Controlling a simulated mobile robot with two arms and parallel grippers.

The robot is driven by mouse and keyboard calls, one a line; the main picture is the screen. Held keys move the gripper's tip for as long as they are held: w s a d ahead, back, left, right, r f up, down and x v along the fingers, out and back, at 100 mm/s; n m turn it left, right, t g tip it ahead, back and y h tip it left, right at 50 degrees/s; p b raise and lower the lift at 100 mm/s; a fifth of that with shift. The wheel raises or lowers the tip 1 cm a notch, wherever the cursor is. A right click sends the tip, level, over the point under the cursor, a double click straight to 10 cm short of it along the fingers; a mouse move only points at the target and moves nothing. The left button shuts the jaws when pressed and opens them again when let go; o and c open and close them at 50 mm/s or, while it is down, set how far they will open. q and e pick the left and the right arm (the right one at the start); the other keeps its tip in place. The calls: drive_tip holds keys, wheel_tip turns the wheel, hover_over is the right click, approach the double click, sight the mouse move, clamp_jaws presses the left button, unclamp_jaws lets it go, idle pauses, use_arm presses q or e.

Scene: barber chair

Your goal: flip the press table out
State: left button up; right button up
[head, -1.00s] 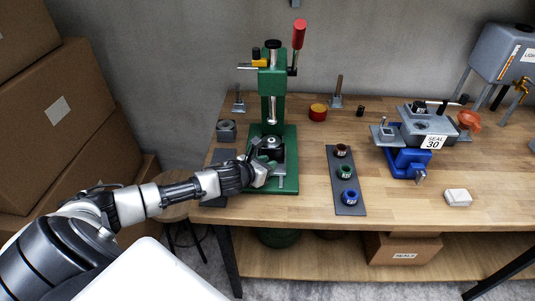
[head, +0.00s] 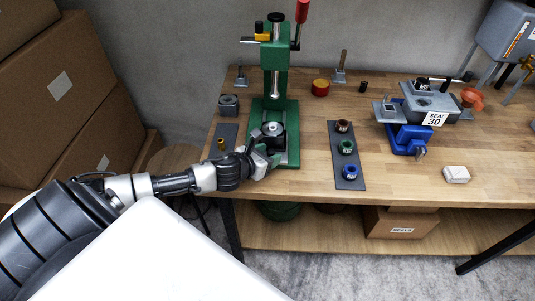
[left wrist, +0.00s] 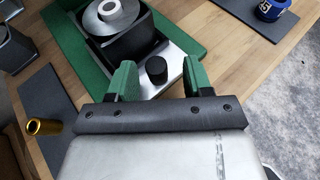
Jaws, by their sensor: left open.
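The green press (head: 275,50) stands on the left part of the bench, with a red-tipped lever (head: 302,10). Its press table (left wrist: 175,75) is a silver plate at the front of the green base, carrying a black block (left wrist: 110,40) with a silver ring-shaped part on top. A black knob (left wrist: 157,70) stands up from the plate's near end. My left gripper (head: 264,160) is at the front of the press base. In the left wrist view its green fingers (left wrist: 159,66) are open, one on each side of the knob; contact is not clear. My right gripper is not in view.
A dark mat with a brass piece (head: 221,144) lies left of the press. Cardboard boxes (head: 60,90) stand at left.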

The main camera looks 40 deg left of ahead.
use_arm(q)
drive_tip(key=shift+a, duration=0.1)
drive_tip(key=shift+s+r, duration=0.1)
drive_tip(key=shift+s, duration=0.3)
drive_tip(key=b+v, duration=0.2)
drive_tip(key=v, duration=0.8)
